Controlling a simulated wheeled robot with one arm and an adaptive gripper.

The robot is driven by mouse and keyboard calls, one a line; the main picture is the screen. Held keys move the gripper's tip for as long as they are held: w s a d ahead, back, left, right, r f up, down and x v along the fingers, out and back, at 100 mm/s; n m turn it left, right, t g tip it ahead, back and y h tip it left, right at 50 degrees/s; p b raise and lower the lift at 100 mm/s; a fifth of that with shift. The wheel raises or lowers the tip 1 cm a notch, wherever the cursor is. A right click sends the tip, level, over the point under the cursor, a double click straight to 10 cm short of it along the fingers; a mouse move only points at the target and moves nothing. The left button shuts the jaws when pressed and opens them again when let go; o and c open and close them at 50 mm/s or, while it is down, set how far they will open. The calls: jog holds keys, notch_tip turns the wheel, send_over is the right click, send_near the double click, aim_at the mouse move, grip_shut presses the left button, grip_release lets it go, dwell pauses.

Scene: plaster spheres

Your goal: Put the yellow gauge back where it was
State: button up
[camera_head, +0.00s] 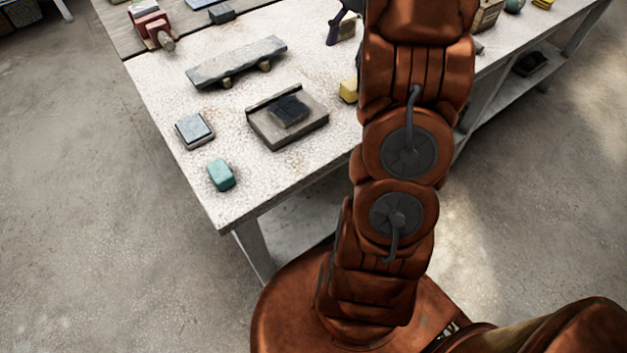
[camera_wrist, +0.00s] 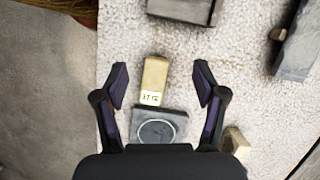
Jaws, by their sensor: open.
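A yellow-tan oblong block with a pale lettered label, which looks like the yellow gauge (camera_wrist: 154,77), lies between my fingertips in the wrist view. Its labelled end meets a dark grey block with a pale ring (camera_wrist: 160,128); I cannot tell whether it rests on it. My gripper (camera_wrist: 160,78) is open, with a finger on each side of the gauge and a visible gap to both. In the head view my arm hides most of the gripper. A yellow block (camera_head: 348,90) shows there beside my arm; I cannot tell whether it is the gauge.
The pale table holds a grey slab on small supports (camera_head: 237,62), a grey tray-like block (camera_head: 262,128), a small square block (camera_head: 194,131), a teal block (camera_head: 221,174) and a red vise (camera_head: 152,26). A small tan piece (camera_wrist: 236,142) lies near my right finger.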

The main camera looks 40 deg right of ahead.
jog(key=s+a+n+g+h, duration=0.1)
jog(key=s+a+n, duration=0.3)
jog(key=a, duration=0.5)
jog(key=s+a+n+h, duration=0.1)
jog(key=s+a+n, duration=0.25)
jog(key=a, duration=0.65)
jog(key=s+a+f+n+h, duration=0.1)
jog(key=s+a+f+n, duration=0.2)
jog(key=s, duration=0.5)
jog(key=s+a+f+n+h, duration=0.1)
jog(key=s+a+f+n, duration=0.2)
jog(key=s+a+n, duration=0.2)
jog(key=s+a, duration=0.1)
jog(key=s, duration=0.2)
jog(key=shift+s, duration=0.4)
jog(key=shift+r, duration=0.1)
notch_tip(320, 180, up, 5)
jog(key=p, duration=0.4)
jog(key=shift+p, duration=0.4)
